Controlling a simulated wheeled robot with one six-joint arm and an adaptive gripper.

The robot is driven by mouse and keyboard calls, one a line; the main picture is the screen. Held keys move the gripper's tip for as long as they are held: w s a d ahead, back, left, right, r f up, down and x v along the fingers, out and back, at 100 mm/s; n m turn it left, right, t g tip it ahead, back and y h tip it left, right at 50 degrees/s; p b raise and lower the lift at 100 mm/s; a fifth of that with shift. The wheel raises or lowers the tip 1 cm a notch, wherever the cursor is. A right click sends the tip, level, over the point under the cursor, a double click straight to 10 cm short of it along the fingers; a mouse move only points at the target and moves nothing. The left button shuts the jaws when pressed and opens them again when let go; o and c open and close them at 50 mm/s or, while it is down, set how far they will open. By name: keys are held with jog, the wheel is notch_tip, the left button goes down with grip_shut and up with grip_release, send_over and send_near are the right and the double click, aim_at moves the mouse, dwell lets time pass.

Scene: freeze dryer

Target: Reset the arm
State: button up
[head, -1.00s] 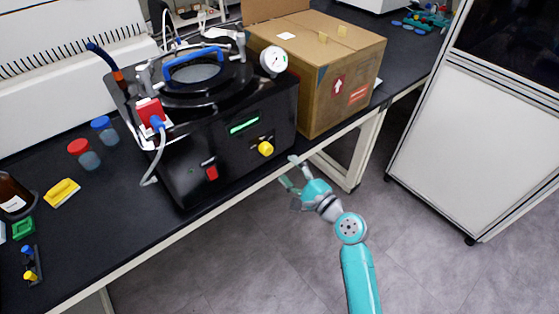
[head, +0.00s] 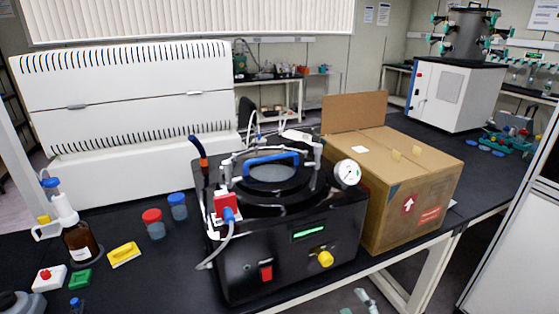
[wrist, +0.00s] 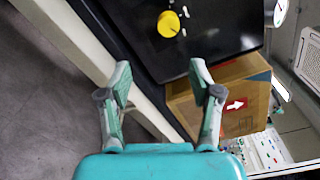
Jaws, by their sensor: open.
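My gripper (wrist: 160,90) is open and empty in the wrist view, with its two fingers well apart. It is in front of the bench edge, near the black freeze dryer (wrist: 205,30) and the cardboard box (wrist: 245,100). In the head view only the gripper's fingertips (head: 360,300) show at the bottom edge, below the bench front. The black freeze dryer (head: 295,270) stands on the bench, with a blue-handled round lid (head: 272,160), a yellow knob (head: 326,259) and a red switch (head: 266,273). The rest of my arm is out of view.
The cardboard box (head: 415,195) stands right of the dryer. Left of it are two capped jars (head: 154,224), a yellow item (head: 124,255) and a brown bottle (head: 81,243). Open floor (wrist: 50,110) lies in front of the bench.

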jog(key=s+a+f+n+g+h, duration=0.1)
jog(key=s+f+n+h, duration=0.3)
jog(key=s, duration=0.7)
jog(key=s+a+f+n+g+h, duration=0.1)
jog(key=s+f+n, duration=0.2)
jog(key=s+f, duration=0.55)
jog(key=s+a+r+n, duration=0.1)
jog(key=s+r+n, duration=0.5)
jog(key=s, duration=0.4)
jog(key=s+a+r+n, duration=0.1)
jog(key=s+r+n, duration=0.5)
jog(key=s, duration=0.5)
jog(key=shift+n, duration=0.3)
jog(key=shift+s, duration=0.1)
